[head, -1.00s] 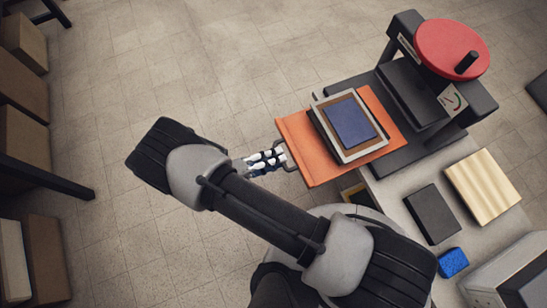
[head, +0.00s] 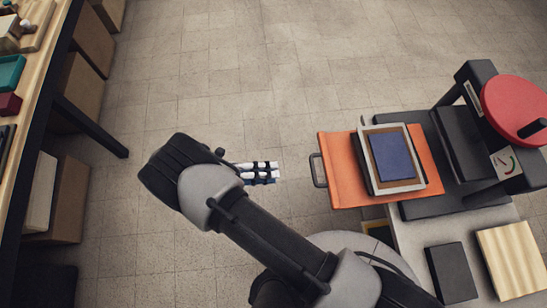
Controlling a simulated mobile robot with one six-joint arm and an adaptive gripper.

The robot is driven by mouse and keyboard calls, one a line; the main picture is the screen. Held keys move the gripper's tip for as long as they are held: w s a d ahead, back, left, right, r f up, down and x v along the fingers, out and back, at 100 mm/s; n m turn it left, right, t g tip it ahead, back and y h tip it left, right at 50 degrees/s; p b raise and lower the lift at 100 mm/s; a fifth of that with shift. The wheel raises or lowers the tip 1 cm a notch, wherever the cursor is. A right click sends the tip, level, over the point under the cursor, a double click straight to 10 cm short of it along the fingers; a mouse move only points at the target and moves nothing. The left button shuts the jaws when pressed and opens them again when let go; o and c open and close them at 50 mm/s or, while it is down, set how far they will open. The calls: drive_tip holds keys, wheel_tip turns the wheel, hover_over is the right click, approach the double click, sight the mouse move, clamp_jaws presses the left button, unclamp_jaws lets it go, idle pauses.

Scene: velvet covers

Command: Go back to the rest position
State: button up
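My gripper (head: 276,173) is in the head view, left of the orange sliding tray (head: 342,170). Its white fingers with black bands point right, towards the tray's dark handle (head: 319,170). A clear gap of floor lies between the fingertips and the handle. Nothing shows between the fingers, and from above I cannot tell how far apart they are. On the tray lies a light frame (head: 369,184) with a brown board and a dark blue cover (head: 392,155) on top.
The dark press (head: 462,140) with a red wheel (head: 515,108) stands right of the tray. A black block (head: 451,272) and a pale wooden board (head: 512,258) lie on the grey bench. A wooden table (head: 40,75) with boxes under it is at left. Floor between is open.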

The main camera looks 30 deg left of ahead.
idle(0.4)
drive_tip(key=w+d+r+m+g+y, duration=0.2)
drive_tip(key=w+d+r+m+g, duration=0.15)
drive_tip(key=r+m, duration=0.4)
drive_tip(key=w+d+r+m+g+y, duration=0.2)
drive_tip(key=w+d+r+m+g, duration=0.25)
drive_tip(key=r, duration=0.45)
drive_tip(key=w+d+r+m+g+y, duration=0.25)
drive_tip(key=d+r+m, duration=0.25)
drive_tip(key=r+m, duration=0.35)
drive_tip(key=s+d+r+m+t+y, duration=0.3)
drive_tip(key=s+d+r+m, duration=0.2)
drive_tip(key=d+m, duration=0.3)
drive_tip(key=s+d+r+m+t+y, duration=0.3)
drive_tip(key=s+d+r+m, duration=0.2)
drive_tip(key=d+m, duration=0.4)
drive_tip(key=shift+d+r+m, duration=0.25)
drive_tip(key=shift+r+m, duration=0.3)
drive_tip(key=shift+m, duration=2.3)
